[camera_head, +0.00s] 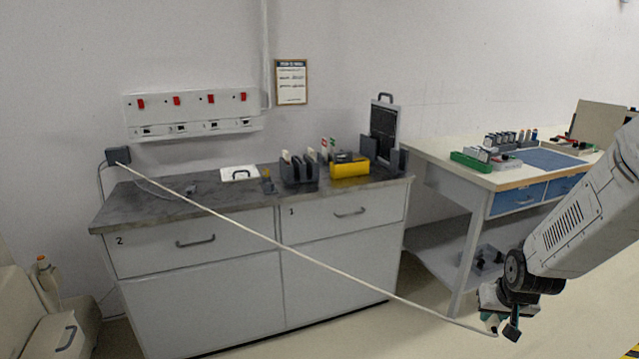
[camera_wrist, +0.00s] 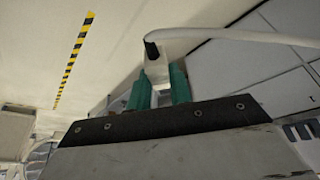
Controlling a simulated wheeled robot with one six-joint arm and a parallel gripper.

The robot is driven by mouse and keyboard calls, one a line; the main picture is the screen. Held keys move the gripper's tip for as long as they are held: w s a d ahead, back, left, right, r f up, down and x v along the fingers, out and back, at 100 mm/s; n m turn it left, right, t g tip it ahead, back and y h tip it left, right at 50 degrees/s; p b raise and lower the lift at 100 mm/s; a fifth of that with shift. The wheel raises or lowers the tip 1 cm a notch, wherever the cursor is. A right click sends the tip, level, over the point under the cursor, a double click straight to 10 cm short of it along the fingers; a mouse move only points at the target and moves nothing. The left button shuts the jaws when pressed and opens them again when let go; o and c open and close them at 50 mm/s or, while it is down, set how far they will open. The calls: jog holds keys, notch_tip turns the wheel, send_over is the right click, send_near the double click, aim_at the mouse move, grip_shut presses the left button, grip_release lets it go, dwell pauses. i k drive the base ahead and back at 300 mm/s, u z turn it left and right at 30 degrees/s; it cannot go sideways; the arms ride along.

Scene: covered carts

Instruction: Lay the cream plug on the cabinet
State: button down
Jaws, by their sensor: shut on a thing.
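The cream plug (camera_wrist: 155,72), with a dark collar and a cream cable (camera_wrist: 225,35), sits between the green fingertips of my gripper (camera_wrist: 160,88) in the wrist view. In the head view my gripper (camera_head: 503,328) is at the lower right, in front of and to the right of the cabinet, below its top. The plug (camera_head: 492,322) is small there and partly hidden by the gripper. The cable runs taut from a dark box (camera_head: 118,155) at the cabinet's back left, across the cabinet front, to my gripper. The cabinet (camera_head: 150,211) has a dark grey top and white drawers marked 2 and 1.
On the cabinet top are a white tile with a handle (camera_head: 240,173), dark holders (camera_head: 299,172), a yellow box (camera_head: 350,167) and an upright black case (camera_head: 385,132). Its front left top is mostly clear. A workbench (camera_head: 470,177) stands right; a socket panel (camera_head: 193,114) hangs behind.

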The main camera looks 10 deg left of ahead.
aim_at(149, 201)
jog(key=u, duration=0.75)
jog(key=i, duration=1.6)
jog(key=u, duration=0.95)
